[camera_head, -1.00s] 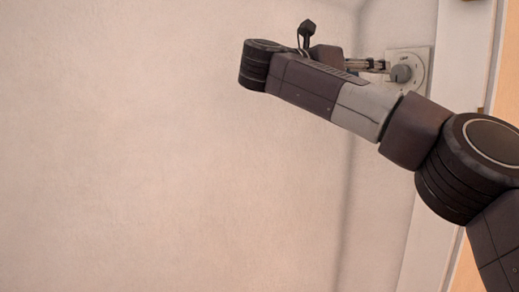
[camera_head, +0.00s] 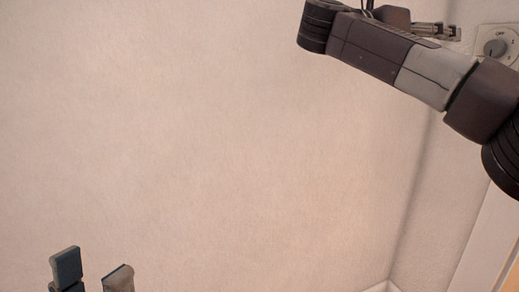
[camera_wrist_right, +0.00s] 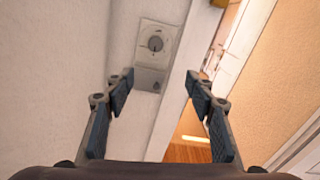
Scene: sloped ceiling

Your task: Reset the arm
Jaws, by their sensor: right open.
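My right arm enters the head view from the right edge. Its gripper (camera_head: 437,31) is near the wall dial (camera_head: 495,47), with a small gap between them in the picture. In the right wrist view my right gripper (camera_wrist_right: 158,78) has its fingers spread wide with nothing between them. The round grey dial on its pale plate (camera_wrist_right: 155,43) is ahead, beyond the fingertips. The two fingertips of my left gripper (camera_head: 93,274) stand apart at the bottom left of the head view, with no object visible between them. The rest of the left arm is out of view.
A plain pale wall (camera_head: 210,150) fills most of the head view, with a corner toward the right. In the right wrist view there is a white door frame (camera_wrist_right: 185,80), an orange wall (camera_wrist_right: 275,95) and a wooden floor (camera_wrist_right: 190,140) beyond an opening.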

